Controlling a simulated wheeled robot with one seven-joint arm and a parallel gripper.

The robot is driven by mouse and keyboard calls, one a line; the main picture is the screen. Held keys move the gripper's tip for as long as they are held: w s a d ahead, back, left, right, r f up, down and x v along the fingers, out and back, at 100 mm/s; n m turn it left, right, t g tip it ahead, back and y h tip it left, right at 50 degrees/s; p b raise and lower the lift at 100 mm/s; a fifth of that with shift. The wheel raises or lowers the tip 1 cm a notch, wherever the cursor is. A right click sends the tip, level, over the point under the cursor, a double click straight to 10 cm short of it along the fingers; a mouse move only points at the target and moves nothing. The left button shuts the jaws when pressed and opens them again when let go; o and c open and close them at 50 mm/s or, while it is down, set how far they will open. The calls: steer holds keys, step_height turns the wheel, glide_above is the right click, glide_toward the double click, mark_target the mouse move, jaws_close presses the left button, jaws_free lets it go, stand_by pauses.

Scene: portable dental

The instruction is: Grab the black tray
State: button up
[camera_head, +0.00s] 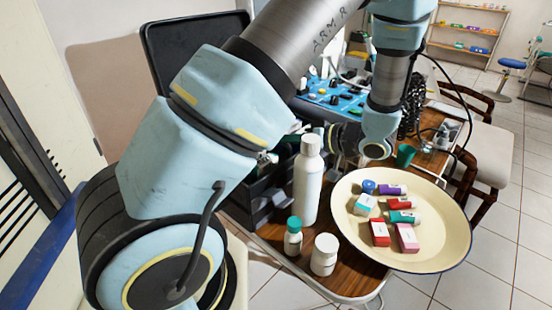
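A black tray-like container (243,214) stands on the wooden table, left of the tall white bottle. My arm and the bottle hide much of it, and its inside is mostly hidden. My gripper (335,145) is right of the container, at the end of the pale blue wrist, and points left in the picture. It is small and partly covered, so I cannot see whether the fingers are apart or touch anything.
A tall white bottle (308,180), a green-capped bottle (293,240) and a white jar (324,256) stand in front. A cream round tray (440,255) with several small boxes and tubes overhangs the table's right side. A blue equipment panel (345,98) is behind.

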jaws_close()
stand_by(1.3)
